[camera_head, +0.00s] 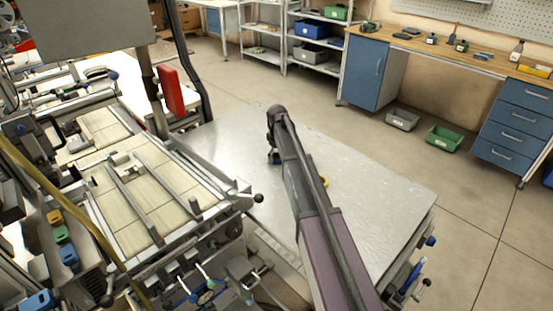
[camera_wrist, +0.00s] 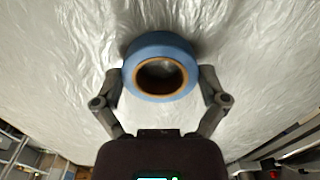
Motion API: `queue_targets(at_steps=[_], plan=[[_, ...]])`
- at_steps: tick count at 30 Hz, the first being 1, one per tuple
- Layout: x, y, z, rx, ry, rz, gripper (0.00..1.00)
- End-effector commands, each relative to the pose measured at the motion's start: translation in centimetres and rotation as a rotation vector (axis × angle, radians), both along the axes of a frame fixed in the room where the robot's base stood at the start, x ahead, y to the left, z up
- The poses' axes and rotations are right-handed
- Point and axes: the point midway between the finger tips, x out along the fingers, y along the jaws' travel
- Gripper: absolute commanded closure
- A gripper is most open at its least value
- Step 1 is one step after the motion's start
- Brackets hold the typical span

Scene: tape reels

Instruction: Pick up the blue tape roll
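The blue tape roll (camera_wrist: 160,89) shows in the wrist view with its brown core and dark hole facing the camera. My gripper (camera_wrist: 161,76) has one finger at the left side of the roll and one at the right. Both fingertips are at or very near its rim; I cannot tell whether they press on it.
A yellow ring-shaped thing (camera_head: 324,181) on the table is partly hidden behind my arm. A machine with rails (camera_head: 150,190) stands along the table's left side. The right part of the tabletop is clear. Green (camera_head: 443,138) and grey (camera_head: 402,119) bins stand on the floor beyond.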

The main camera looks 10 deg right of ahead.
Motion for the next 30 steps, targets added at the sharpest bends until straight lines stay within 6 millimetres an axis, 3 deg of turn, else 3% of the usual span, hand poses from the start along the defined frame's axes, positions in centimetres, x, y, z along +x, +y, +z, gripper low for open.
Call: queue_targets(at_steps=[2, 17, 30], plan=[[0.0, 0.0, 0.0, 0.001, 0.001, 0.0, 0.53], [0.0, 0.1, 0.4, 0.001, 0.001, 0.001, 0.53], [0.0, 0.1, 3.6, 0.001, 0.001, 0.001, 0.53]])
